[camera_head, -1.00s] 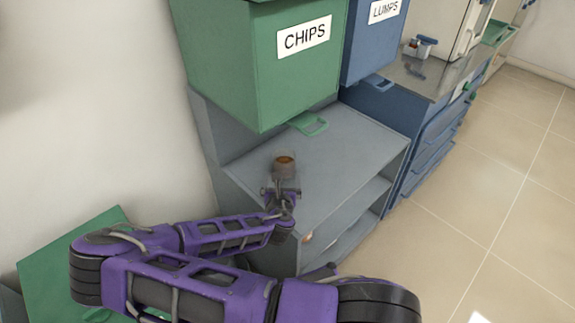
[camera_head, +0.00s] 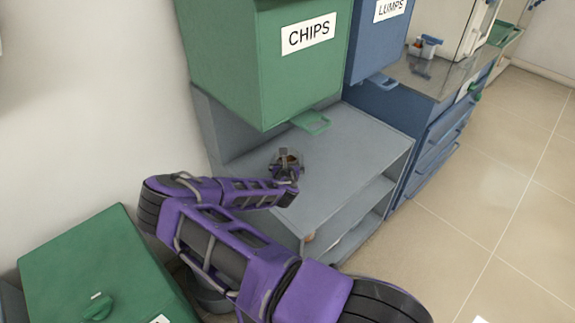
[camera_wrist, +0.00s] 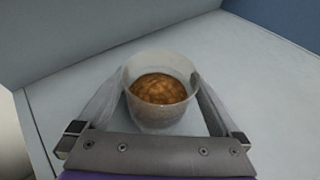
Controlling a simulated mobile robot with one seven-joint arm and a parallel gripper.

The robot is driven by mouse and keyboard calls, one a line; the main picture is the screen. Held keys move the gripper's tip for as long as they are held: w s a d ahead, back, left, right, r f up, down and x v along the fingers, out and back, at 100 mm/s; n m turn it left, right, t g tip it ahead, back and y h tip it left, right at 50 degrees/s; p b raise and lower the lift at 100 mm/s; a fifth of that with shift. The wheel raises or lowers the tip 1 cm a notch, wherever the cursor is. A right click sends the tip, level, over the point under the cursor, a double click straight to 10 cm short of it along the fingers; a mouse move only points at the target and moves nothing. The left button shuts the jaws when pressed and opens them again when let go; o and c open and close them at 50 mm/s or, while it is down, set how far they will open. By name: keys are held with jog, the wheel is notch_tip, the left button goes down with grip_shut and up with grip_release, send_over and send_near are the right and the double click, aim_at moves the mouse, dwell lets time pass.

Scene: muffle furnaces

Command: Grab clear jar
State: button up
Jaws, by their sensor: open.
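The clear jar (camera_wrist: 160,115) stands upright on the grey shelf top, with a brown, lumpy filling inside. My gripper (camera_wrist: 160,92) is open, and its two fingers reach along the jar's left and right sides in the wrist view. I cannot tell whether either finger touches the jar wall. In the head view the jar (camera_head: 290,156) is small and partly hidden by my gripper (camera_head: 287,165).
The grey shelf unit (camera_head: 345,150) has bare room right of the jar. A green CHIPS bin (camera_head: 290,75) with a handle overhangs behind it, beside a blue LUMPS bin (camera_head: 372,45). A green lidded bin (camera_head: 85,265) stands at lower left.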

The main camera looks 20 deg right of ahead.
jog(key=shift+c, duration=0.2)
jog(key=c, duration=1.3)
